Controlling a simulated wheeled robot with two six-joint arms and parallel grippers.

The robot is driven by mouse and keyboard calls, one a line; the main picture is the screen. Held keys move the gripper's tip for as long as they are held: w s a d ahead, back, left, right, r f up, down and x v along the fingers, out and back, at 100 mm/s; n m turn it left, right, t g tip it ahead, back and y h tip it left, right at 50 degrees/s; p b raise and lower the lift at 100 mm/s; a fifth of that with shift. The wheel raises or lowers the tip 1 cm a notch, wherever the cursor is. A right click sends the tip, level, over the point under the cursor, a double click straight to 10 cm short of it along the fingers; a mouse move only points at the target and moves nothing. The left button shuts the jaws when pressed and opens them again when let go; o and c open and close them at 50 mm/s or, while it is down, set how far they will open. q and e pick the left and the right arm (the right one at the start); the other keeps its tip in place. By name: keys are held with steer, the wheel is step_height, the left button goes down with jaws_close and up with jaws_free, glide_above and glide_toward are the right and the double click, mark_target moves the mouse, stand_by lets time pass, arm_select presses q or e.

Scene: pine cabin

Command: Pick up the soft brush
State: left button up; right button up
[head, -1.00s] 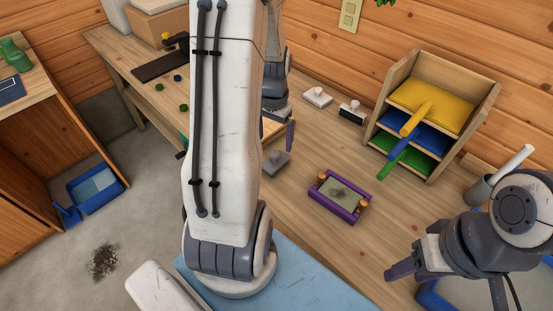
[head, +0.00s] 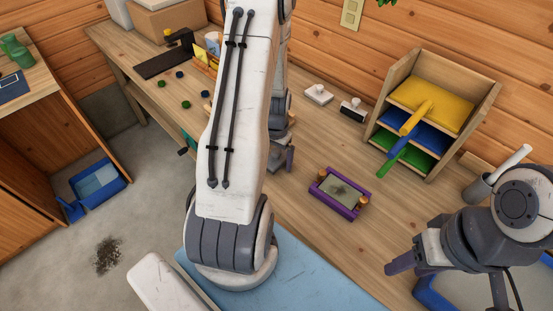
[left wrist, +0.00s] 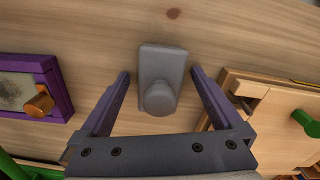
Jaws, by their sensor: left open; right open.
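A grey block with a round knob (left wrist: 159,60), which looks like the soft brush, lies on the wooden tabletop in the left wrist view. My left gripper (left wrist: 160,76) is open, with one purple finger on each side of the block. A small gap shows on both sides, and I cannot tell the height between fingers and table. In the head view one finger of my left gripper (head: 290,158) shows beside my arm, which hides most or all of the grey block. My right gripper (head: 441,287) is open and empty at the lower right.
A purple-framed tray (head: 335,208) stands right of my left gripper. A white knobbed block (head: 318,94) and a black-and-white one (head: 352,109) lie behind. A wooden rack (head: 487,105) holds yellow, blue and green tools. A wooden box (left wrist: 245,145) is close by at right.

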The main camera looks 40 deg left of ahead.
mark_target(276, 151)
arm_select(q)
steer(key=c, duration=1.5)
steer(key=shift+r, duration=0.15)
steer(key=shift+w+r, duration=0.1)
steer(key=shift+r, duration=0.5)
step_height(276, 151, up, 3)
steer(key=shift+f+b, duration=0.1)
steer(key=shift+b, duration=0.35)
steer(key=s+d+r, duration=0.1)
steer(key=d+r, duration=0.1)
steer(key=d, duration=0.1)
steer(key=s+d+r+b, duration=0.1)
steer(key=d+r, duration=0.1)
steer(key=d, duration=0.2)
steer(key=s+d+r, duration=0.2)
steer(key=d, duration=0.2)
steer(key=shift+s+r, duration=0.1)
steer(key=shift+r, duration=0.3)
